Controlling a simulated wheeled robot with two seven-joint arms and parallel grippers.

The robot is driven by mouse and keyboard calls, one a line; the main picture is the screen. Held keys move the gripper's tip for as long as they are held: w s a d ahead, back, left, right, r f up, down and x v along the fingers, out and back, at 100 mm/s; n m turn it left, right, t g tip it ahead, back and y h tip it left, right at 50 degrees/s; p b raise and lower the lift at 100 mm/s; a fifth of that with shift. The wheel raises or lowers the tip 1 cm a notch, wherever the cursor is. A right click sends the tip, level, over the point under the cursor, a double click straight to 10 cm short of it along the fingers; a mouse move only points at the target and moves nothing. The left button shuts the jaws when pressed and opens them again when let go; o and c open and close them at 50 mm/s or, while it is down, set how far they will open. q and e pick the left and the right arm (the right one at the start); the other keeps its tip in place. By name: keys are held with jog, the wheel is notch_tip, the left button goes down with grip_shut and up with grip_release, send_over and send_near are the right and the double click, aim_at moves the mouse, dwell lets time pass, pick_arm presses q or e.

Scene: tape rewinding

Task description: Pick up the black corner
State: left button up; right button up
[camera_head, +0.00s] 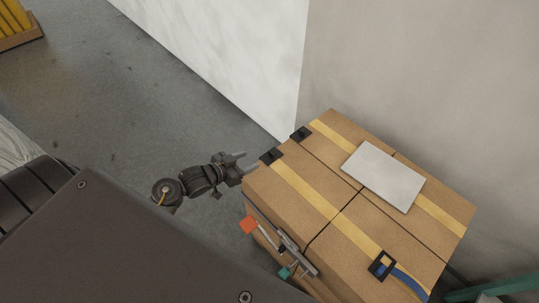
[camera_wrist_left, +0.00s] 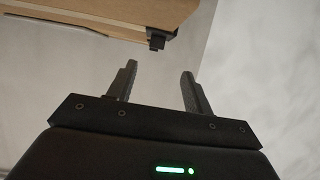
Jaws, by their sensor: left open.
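Two black corners sit on the left edge of the cardboard box (camera_head: 315,245), at the ends of its yellow tape strips. The nearer black corner (camera_head: 270,156) is just beyond my left gripper; the farther black corner (camera_head: 300,133) is up and to the right. My left gripper (camera_head: 249,162) is open and empty, its fingers pointing at the box's left edge. In the left wrist view, a black corner (camera_wrist_left: 157,41) hangs on the box edge (camera_wrist_left: 100,28), ahead of the open fingertips (camera_wrist_left: 159,68) and apart from them. My right gripper is not in view.
A white flat sheet (camera_head: 384,176) lies on the box top. A black buckle (camera_head: 376,268) with a blue strap (camera_head: 410,283) is at its near right. A grey metal piece (camera_head: 296,256) and an orange square (camera_head: 249,225) are at its near side.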

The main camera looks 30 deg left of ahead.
aim_at(270, 153)
pick_arm(q)
jog(key=x, duration=0.4)
jog(key=shift+d+p+x, duration=0.15)
jog(key=shift+p+x, duration=0.15)
jog(key=shift+x, duration=1.1)
jog(key=shift+d+p+x, duration=0.15)
jog(key=shift+p+x, duration=0.15)
jog(key=shift+x, duration=1.15)
jog(key=shift+s, duration=0.15)
jog(key=c, duration=1.1)
jog(key=shift+o, duration=0.2)
jog(key=shift+r, duration=0.15)
